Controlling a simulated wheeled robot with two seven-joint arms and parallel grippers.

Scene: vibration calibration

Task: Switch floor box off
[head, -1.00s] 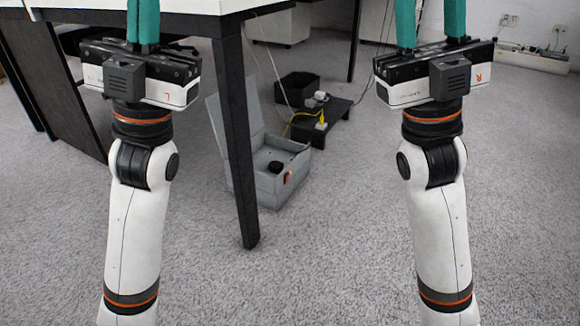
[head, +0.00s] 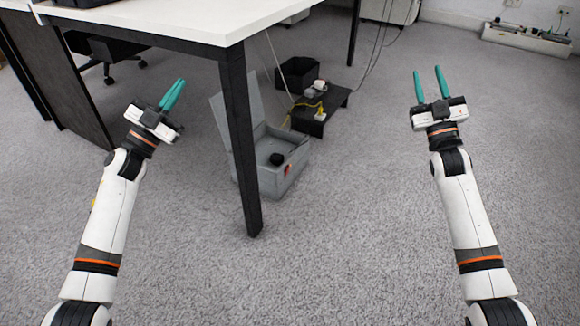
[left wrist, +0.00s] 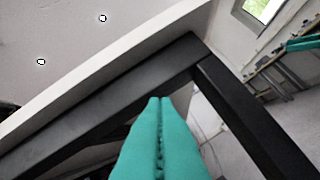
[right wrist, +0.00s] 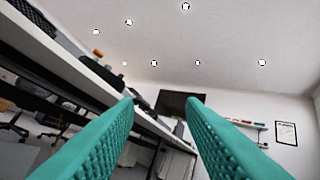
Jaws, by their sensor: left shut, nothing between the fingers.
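A grey floor box (head: 262,182) with its lid raised stands on the carpet behind the table's front leg in the head view. A round black part sits inside it, and a small red-orange part (head: 288,170) shows on its right side. My left gripper (head: 178,84) is shut and empty, left of the table leg and apart from the box. Its closed teal fingers also show in the left wrist view (left wrist: 160,100). My right gripper (head: 427,71) is open and empty over the carpet, well right of the box. Its spread fingers show in the right wrist view (right wrist: 160,100).
The white table (head: 160,18) has a black leg (head: 240,150) in front of the box's left part. Behind the box are a low black stand (head: 325,106) with a yellow cable (head: 305,106) and a black bin (head: 298,73).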

